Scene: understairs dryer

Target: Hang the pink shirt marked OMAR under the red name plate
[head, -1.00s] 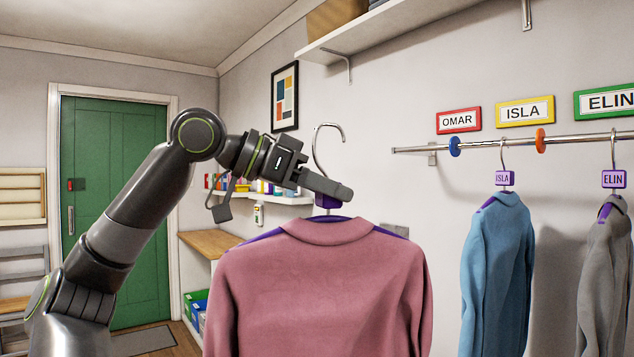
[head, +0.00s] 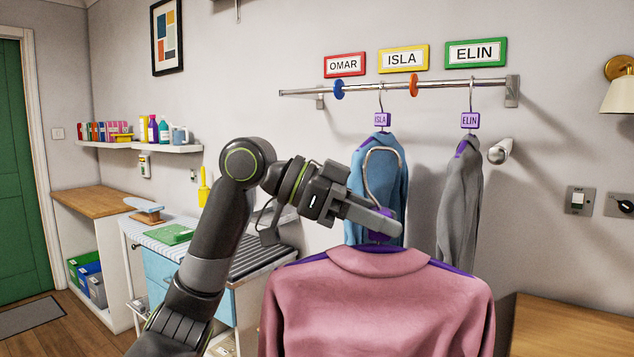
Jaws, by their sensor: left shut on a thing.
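The pink shirt (head: 375,305) hangs on a purple hanger with a metal hook (head: 368,172) pointing up. My left gripper (head: 385,224) is shut on the hanger's neck, just under the hook, and hides its tag; no name can be read. The red OMAR plate (head: 345,64) is on the wall above the left end of the metal rail (head: 440,87). The rail below it, left of the blue ring (head: 338,89), is empty. The held hanger is in front of and below the rail, apart from it. My right gripper is not in view.
A blue shirt (head: 365,190) hangs with an ISLA tag between the blue and orange (head: 413,85) rings, under the yellow plate (head: 403,58). A grey shirt (head: 460,205) tagged ELIN hangs right of the orange ring, under the green plate (head: 475,53). A wooden top (head: 570,335) is at lower right.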

